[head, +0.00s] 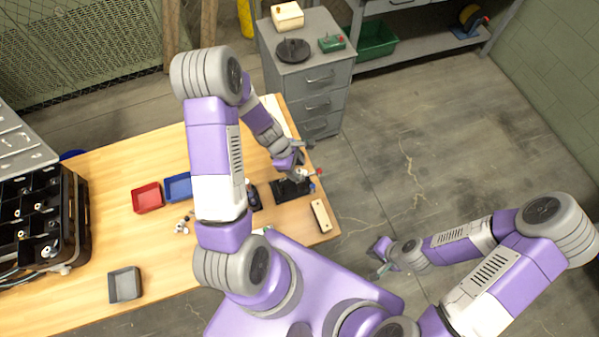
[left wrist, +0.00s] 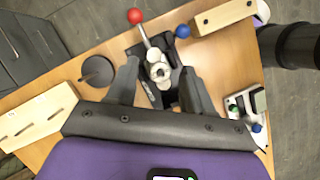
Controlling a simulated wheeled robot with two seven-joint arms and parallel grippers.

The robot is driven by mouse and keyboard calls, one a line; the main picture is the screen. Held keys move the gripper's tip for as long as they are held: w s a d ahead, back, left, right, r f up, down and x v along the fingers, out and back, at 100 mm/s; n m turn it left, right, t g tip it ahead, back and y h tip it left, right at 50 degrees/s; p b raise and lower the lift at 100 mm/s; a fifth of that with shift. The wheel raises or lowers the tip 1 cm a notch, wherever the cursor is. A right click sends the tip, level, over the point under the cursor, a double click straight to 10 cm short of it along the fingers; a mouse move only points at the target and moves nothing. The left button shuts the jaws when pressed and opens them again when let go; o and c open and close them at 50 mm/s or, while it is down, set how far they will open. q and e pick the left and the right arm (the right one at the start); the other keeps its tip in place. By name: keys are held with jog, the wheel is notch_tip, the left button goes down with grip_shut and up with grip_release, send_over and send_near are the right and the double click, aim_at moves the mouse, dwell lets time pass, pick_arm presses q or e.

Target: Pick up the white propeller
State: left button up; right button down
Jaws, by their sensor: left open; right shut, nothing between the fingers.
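A white lobed piece that looks like the white propeller (left wrist: 158,68) sits on a black fixture (left wrist: 143,50) with a red-ball lever and a blue knob. In the head view the fixture (head: 286,191) stands near the table's right end. My left gripper (head: 298,168) is open above it. In the left wrist view its fingers (left wrist: 160,82) stand on either side of the white piece; I cannot tell whether they touch it. My right gripper (head: 380,258) is shut and empty, off the table over the floor.
A wooden block (head: 321,215) lies beside the fixture. Red (head: 146,198) and blue (head: 177,187) bins, a grey tray (head: 125,285) and small white parts (head: 182,227) are further left.

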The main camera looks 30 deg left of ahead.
aim_at(298, 170)
pick_arm(q)
jog(key=shift+d+f, duration=0.15)
jog(key=shift+f, duration=0.1)
jog(key=shift+c, duration=0.4)
grip_shut()
jog(key=shift+r, duration=0.1)
notch_tip(298, 170, up, 10)
jog(key=p, duration=0.3)
